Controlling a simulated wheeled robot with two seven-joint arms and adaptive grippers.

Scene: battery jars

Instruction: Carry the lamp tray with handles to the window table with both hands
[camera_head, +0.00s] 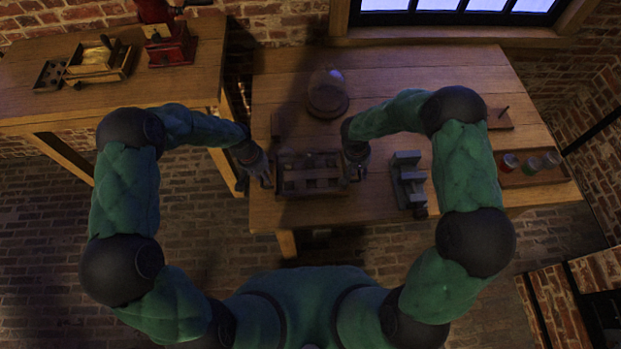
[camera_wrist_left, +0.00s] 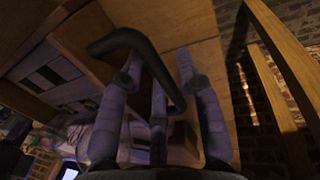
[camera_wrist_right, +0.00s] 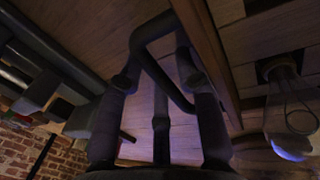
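The lamp tray (camera_head: 312,190) is a dark, shallow wooden tray with compartments, at the front edge of the window table (camera_head: 420,85). I cannot tell whether it rests on the top or hangs just above it. My left gripper (camera_head: 262,176) is at its left end and my right gripper (camera_head: 354,172) at its right end. In the left wrist view a dark bent handle (camera_wrist_left: 125,38) runs among my left fingers. In the right wrist view a similar handle (camera_wrist_right: 150,30) runs among my right fingers. How firmly the fingers close on the handles is unclear.
A glass dome (camera_head: 328,90) stands behind the tray. A grey stepped block (camera_head: 407,180) stands right of my right gripper. Several small jars (camera_head: 530,164) sit in a rack at the far right. A side table (camera_head: 190,85) holds a red device and a box.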

